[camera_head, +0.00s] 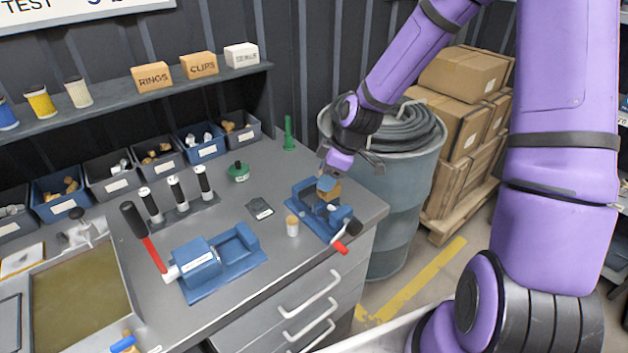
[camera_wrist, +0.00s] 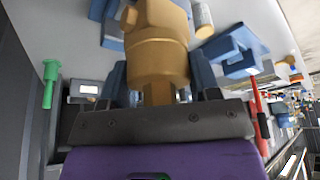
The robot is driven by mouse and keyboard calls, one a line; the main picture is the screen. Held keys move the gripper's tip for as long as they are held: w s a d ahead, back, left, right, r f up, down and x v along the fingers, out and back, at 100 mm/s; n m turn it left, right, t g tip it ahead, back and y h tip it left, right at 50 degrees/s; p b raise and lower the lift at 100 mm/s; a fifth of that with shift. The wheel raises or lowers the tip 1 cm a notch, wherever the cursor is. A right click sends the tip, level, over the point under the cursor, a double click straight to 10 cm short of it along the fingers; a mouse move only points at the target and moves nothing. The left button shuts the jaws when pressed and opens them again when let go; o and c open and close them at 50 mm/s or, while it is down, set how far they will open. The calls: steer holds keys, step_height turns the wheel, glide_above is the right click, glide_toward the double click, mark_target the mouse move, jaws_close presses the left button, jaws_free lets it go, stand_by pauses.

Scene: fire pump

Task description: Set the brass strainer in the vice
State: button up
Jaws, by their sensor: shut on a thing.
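My gripper (camera_head: 329,176) is shut on the brass strainer (camera_head: 332,194) at the right end of the workbench. In the wrist view the strainer (camera_wrist: 158,50) fills the middle, its stem end between the fingers of my gripper (camera_wrist: 157,92). The blue vice (camera_head: 310,190), with a red and black handle (camera_head: 345,238), is directly below and around the strainer in the head view. Blue vice parts (camera_wrist: 203,72) show on both sides of the strainer in the wrist view. The strainer hides the jaw gap, so I cannot tell whether it touches the vice.
A second blue fixture (camera_head: 240,248) with a long red and black lever (camera_head: 145,238) stands left on the bench. A small tan-topped cylinder (camera_head: 292,227), a dark card (camera_head: 260,208) and a green object (camera_head: 238,172) stand between. Parts bins line the back.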

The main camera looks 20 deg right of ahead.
steer(key=shift+w+a+f, duration=0.35)
steer(key=shift+w+f, duration=0.25)
steer(key=shift+f, duration=0.05)
steer(key=shift+w+a+f, duration=0.3)
steer(key=shift+w+f, duration=0.25)
steer(key=shift+f, duration=0.1)
steer(key=shift+w+a+f, duration=0.35)
steer(key=shift+w+f, duration=0.25)
steer(key=shift+f, duration=0.05)
steer(key=shift+f, duration=0.15)
steer(key=o, duration=1.2)
steer(key=v, duration=1.2)
steer(key=shift+r, duration=0.2)
